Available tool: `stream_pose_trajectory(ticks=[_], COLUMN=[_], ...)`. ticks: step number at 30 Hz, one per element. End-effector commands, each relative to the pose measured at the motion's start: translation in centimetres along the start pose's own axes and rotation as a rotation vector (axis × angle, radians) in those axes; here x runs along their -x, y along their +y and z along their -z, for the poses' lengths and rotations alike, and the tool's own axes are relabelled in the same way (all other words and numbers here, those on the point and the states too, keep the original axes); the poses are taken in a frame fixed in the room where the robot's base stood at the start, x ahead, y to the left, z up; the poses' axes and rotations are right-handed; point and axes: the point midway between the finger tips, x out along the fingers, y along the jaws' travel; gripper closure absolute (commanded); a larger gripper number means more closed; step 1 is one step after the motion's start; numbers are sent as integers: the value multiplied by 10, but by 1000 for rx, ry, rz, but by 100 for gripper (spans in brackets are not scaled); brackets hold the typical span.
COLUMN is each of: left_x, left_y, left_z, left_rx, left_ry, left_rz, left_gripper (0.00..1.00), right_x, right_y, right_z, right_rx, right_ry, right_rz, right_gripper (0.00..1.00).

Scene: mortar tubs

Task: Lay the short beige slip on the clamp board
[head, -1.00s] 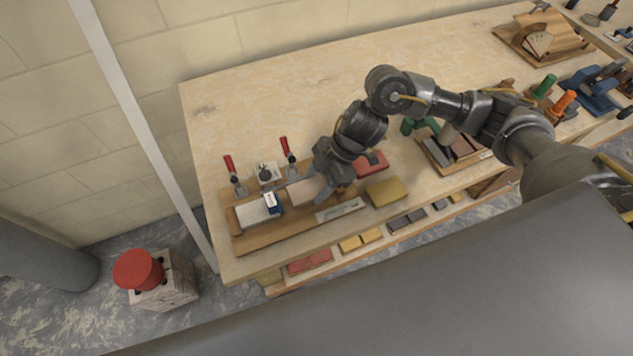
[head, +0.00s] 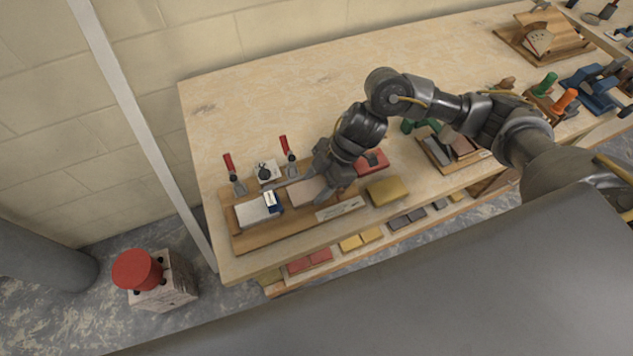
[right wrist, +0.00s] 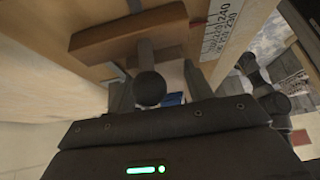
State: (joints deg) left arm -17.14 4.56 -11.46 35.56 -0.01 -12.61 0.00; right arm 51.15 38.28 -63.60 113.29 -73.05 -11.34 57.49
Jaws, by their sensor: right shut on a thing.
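The clamp board (head: 243,243) is a brown wooden board at the table's near left corner, with two red-handled clamps (head: 230,163) along its back. A white block with a blue band (head: 254,211) lies on its left part. The short beige slip (head: 303,194) shows at the board's right part, between the fingers of my right gripper (head: 306,187), which is shut on it. The slip is low over the board; I cannot tell whether it touches. In the right wrist view my right gripper (right wrist: 160,90) is seen close up, and the slip is mostly hidden there. My left gripper is not in view.
A yellow block (head: 386,192) and a red block (head: 373,162) lie right of the board. A tray of slips (head: 440,165) stands farther right. Coloured pieces lie on a lower shelf (head: 310,263). The table's back middle (head: 290,95) is clear.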

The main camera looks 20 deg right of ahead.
Motion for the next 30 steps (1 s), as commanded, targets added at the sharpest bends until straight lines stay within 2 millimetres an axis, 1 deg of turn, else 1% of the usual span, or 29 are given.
stream_pose_trajectory(ticks=[13, 22, 23, 28, 30], left_x=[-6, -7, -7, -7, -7], left_y=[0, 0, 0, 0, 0], left_z=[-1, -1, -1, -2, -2], left_rx=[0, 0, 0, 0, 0], left_ry=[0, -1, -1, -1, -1], left_rz=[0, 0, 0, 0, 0], left_gripper=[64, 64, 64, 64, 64], right_x=[-11, -13, -13, -14, -14], right_y=[-3, -3, -3, -3, -3], right_z=[-8, -11, -11, -12, -12], right_rx=[-4, -7, -7, -7, -7], right_ry=[-6, -11, -11, -12, -12], right_rz=[8, 10, 10, 10, 10], right_gripper=[80, 80, 46, 24, 23])
